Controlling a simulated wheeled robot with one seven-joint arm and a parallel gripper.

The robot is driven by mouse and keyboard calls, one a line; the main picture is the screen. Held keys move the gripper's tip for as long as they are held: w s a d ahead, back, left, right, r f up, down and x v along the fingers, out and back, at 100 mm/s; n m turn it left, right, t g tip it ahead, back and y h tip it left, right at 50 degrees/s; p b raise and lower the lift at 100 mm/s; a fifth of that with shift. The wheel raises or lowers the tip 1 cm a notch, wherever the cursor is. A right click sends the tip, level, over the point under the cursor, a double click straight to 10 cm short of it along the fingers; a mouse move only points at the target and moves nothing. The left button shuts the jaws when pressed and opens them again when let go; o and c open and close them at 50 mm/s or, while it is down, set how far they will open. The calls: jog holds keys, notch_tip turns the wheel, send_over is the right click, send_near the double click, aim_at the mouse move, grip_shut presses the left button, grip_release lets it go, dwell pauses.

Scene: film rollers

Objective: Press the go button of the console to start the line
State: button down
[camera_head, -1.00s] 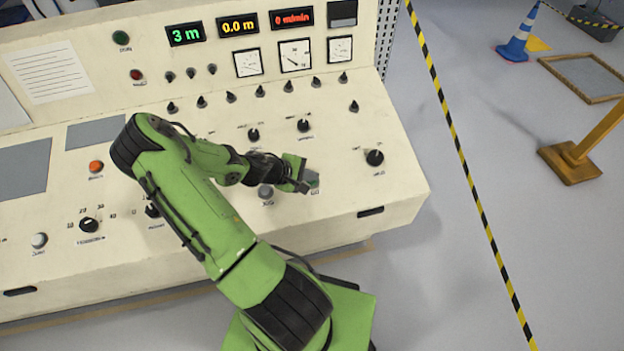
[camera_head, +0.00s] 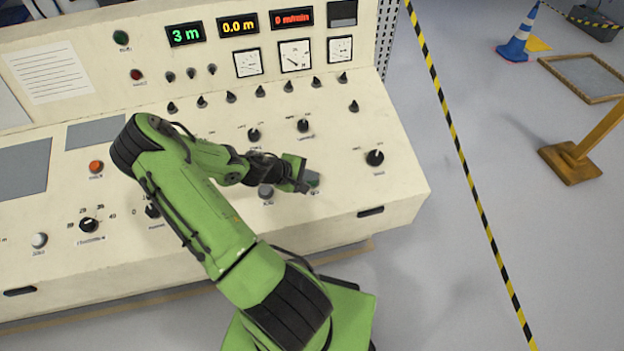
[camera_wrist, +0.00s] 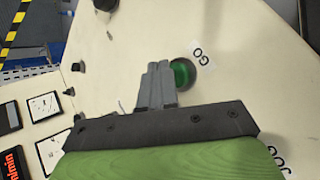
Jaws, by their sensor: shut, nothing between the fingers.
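The console (camera_head: 400,185) is a cream panel with a sloping desk. Its go button (camera_wrist: 183,74) is round and green, with a GO label beside it in the wrist view. In the head view the button (camera_head: 313,179) shows just right of my gripper (camera_head: 303,187), partly hidden by it. My gripper (camera_wrist: 159,66) is shut and empty in the wrist view. Its fingertips lie right beside the button, at its left edge. I cannot tell whether they touch it or hover above the panel.
A grey button (camera_head: 266,192) sits left of my gripper, and a black knob (camera_head: 375,157) to the right. The displays (camera_head: 239,25) read 3 m, 0.0 m and 0 m/min. Black-yellow tape (camera_head: 452,135) marks the floor right of the console.

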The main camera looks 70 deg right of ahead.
jog(key=shift+f, duration=0.1)
jog(key=shift+d+f+b, duration=0.1)
jog(key=shift+f+b, duration=0.2)
jog(key=shift+b, duration=0.1)
jog(key=shift+w+d+f+b, duration=0.1)
jog(key=shift+f+b, duration=0.3)
jog(key=shift+f, duration=0.1)
dwell(0.4)
jog(key=shift+a+r+p, duration=0.2)
jog(key=shift+r+p, duration=0.5)
jog(key=shift+r, duration=0.2)
jog(key=r+p, duration=0.2)
jog(key=r, duration=0.1)
jog(key=a+r+p, duration=0.1)
jog(key=r, duration=0.1)
jog(key=shift+s+p, duration=0.4)
dwell(0.6)
